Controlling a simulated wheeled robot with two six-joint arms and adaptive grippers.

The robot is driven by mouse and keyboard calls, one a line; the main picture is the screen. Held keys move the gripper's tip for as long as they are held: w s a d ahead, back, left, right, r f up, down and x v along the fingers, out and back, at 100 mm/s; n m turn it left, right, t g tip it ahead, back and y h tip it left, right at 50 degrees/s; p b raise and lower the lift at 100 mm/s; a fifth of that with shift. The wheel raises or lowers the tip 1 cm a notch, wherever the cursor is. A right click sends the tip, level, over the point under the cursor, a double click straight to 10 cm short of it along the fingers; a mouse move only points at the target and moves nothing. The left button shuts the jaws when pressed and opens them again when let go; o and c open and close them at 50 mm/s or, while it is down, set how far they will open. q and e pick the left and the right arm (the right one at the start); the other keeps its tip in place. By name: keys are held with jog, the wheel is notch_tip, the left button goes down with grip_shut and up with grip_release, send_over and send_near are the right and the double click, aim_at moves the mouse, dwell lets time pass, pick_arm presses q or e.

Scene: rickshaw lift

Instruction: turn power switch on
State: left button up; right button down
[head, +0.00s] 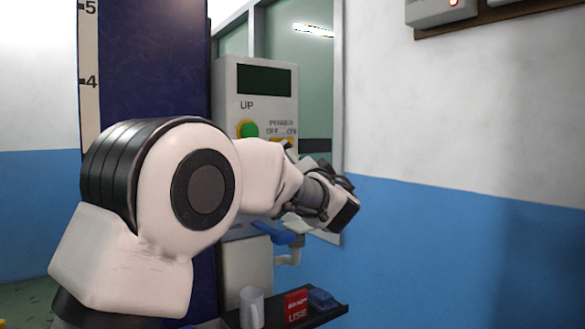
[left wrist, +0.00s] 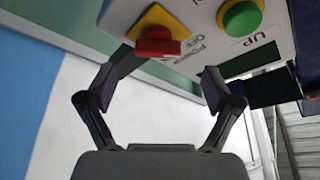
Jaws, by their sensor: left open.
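The grey control panel (head: 266,80) stands upright with a dark screen, a green UP button (head: 247,129) and a POWER OFF/ON label. The power switch is a red knob (left wrist: 158,46) on a yellow plate in the left wrist view. In the head view only a bit of yellow shows below the label, and my left arm hides the rest. My left gripper (left wrist: 163,78) is open and empty, its fingers spread below the red knob in the wrist picture, with a visible gap to it. My right gripper is not in view.
The green button (left wrist: 242,18) is close beside the switch. A dark shelf (head: 335,314) below holds a white mug (head: 251,307), a red box (head: 297,305) and a blue item (head: 322,298). A wall box (head: 440,10) hangs upper right. The wall right of the panel is bare.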

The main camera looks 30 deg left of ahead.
pick_arm(q)
jog(key=p+x, duration=0.2)
jog(key=x, duration=0.4)
jog(key=shift+w+a, duration=0.25)
jog(key=shift+a, duration=0.05)
jog(key=shift+d, duration=0.1)
jog(key=c, duration=1.2)
jog(key=shift+o, duration=0.3)
jog(key=shift+f, duration=0.1)
